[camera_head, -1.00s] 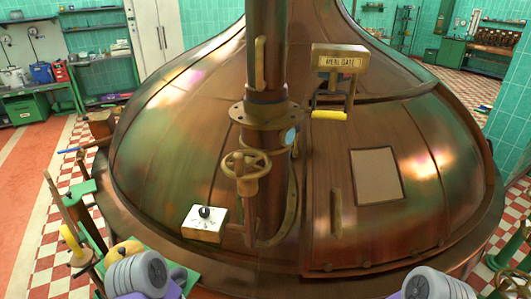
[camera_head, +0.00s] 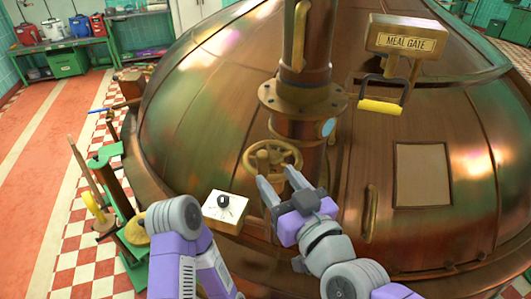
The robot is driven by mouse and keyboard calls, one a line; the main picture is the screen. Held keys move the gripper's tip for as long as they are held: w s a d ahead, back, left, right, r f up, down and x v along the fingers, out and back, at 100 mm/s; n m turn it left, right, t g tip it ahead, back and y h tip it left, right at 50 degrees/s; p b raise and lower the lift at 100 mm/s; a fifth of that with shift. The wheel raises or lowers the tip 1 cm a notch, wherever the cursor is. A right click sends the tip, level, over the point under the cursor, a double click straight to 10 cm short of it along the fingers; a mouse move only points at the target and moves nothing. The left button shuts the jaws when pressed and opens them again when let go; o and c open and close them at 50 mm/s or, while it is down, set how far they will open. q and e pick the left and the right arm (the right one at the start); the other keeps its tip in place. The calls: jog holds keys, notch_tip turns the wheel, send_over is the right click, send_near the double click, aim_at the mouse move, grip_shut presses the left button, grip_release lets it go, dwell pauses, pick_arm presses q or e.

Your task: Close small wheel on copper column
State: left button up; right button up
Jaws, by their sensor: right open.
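The small brass wheel (camera_head: 272,157) sits on a short stem at the front of the copper column (camera_head: 301,131). My right gripper (camera_head: 279,183) is open, with its two grey fingers pointing up toward the wheel's lower rim. In this view the fingertips lie just below the wheel, and I cannot tell whether they touch it. Nothing is between the fingers that I can make out. My left arm (camera_head: 175,222) shows at the lower left, but its gripper is not visible.
A white box with a black knob (camera_head: 225,206) is left of my right gripper. A sign reading "MEAL GATE" (camera_head: 408,40) and a yellow-gripped handle (camera_head: 381,106) are at upper right. A green stand (camera_head: 118,205) is at left. The copper dome (camera_head: 210,110) surrounds the column.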

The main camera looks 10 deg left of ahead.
aim_at(266, 164)
jog(key=x, duration=0.7)
jog(key=shift+a+b, duration=0.1)
jog(key=shift+b, duration=0.3)
jog(key=shift+c, duration=0.4)
grip_shut()
